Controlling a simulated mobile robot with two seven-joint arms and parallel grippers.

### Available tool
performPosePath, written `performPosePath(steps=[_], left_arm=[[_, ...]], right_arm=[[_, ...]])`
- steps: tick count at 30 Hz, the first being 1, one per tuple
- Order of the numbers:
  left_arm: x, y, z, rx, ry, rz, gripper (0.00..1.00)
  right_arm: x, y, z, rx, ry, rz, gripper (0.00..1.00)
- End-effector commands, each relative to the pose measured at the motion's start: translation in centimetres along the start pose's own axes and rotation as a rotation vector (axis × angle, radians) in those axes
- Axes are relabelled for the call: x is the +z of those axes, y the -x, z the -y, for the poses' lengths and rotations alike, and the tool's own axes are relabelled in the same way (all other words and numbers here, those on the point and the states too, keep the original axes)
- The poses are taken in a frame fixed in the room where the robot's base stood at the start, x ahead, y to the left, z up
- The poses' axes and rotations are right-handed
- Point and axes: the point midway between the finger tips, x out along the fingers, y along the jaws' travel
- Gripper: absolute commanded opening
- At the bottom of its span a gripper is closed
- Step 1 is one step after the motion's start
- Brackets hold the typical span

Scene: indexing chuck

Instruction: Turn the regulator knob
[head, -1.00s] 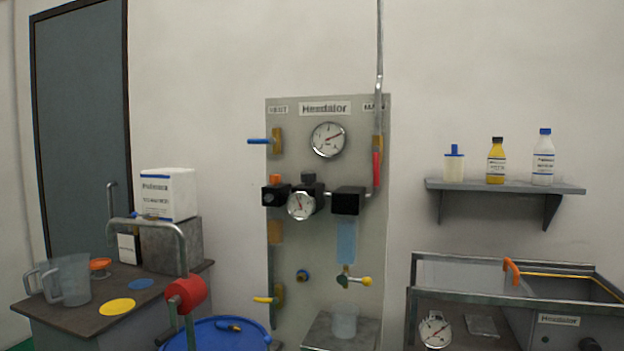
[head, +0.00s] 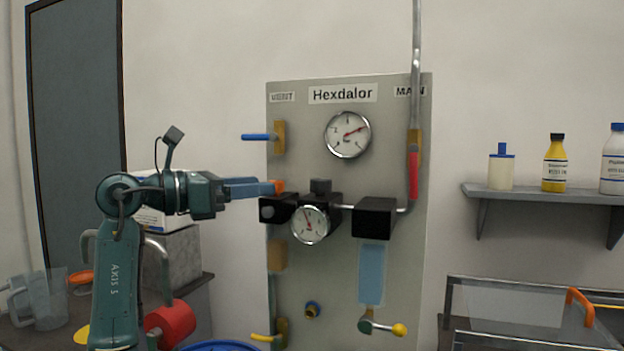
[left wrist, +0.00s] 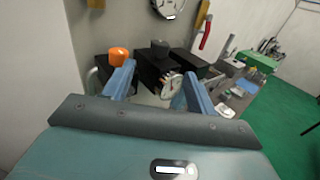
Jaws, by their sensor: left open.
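The panel carries a row of black blocks. A dark grey knob (head: 320,186) stands on the middle block (head: 331,203), above a small round gauge (head: 310,225). An orange knob (head: 279,186) tops the left block and is partly covered by my finger in the head view. In the left wrist view, the orange knob (left wrist: 118,55) is by the left fingertip and the dark knob (left wrist: 159,48) lies ahead, between the fingers. My left gripper (head: 268,187) is open and empty, pointing right at knob height. Contact with the orange knob cannot be told. My right gripper is out of view.
A blue-handled valve (head: 260,137) sticks out left above my gripper. A red-handled valve (head: 413,174) is on the pipe at right. A shelf (head: 540,193) with bottles and a trolley stand farther right. A red roll (head: 170,325) is near my arm.

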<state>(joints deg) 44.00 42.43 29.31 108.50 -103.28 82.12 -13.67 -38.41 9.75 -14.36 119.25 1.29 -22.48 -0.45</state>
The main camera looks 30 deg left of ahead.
Motion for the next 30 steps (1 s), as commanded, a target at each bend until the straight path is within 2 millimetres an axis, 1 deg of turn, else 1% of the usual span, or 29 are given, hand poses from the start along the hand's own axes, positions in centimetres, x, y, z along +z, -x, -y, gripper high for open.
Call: performPosePath(steps=[1, 9, 12, 15, 18, 21, 29, 30], left_arm=[[0.4, -1.0, 0.1, -0.005, 0.003, 0.001, 0.57], [0.5, -6.8, 0.2, -0.008, 0.005, 0.003, 0.57], [0.3, -8.6, 0.2, -0.007, 0.004, 0.001, 0.57], [0.3, -10.0, 0.2, -0.006, 0.004, 0.003, 0.57], [0.2, -10.9, 0.2, -0.005, 0.003, 0.002, 0.57], [0.1, -11.3, 0.2, -0.005, 0.002, 0.001, 0.57], [0.0, -11.4, 0.2, -0.004, 0.001, 0.001, 0.57], [0.0, -11.4, 0.2, -0.004, 0.001, 0.001, 0.56]], right_arm=[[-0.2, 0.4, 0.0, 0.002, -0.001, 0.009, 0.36], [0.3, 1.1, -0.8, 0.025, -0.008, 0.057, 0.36], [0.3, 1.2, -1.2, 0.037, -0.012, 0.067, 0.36], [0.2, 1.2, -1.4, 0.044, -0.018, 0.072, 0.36], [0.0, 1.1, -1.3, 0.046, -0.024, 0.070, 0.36], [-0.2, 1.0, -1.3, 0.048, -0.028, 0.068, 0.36], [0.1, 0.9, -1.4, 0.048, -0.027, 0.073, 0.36], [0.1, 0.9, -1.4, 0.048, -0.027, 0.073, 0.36]])
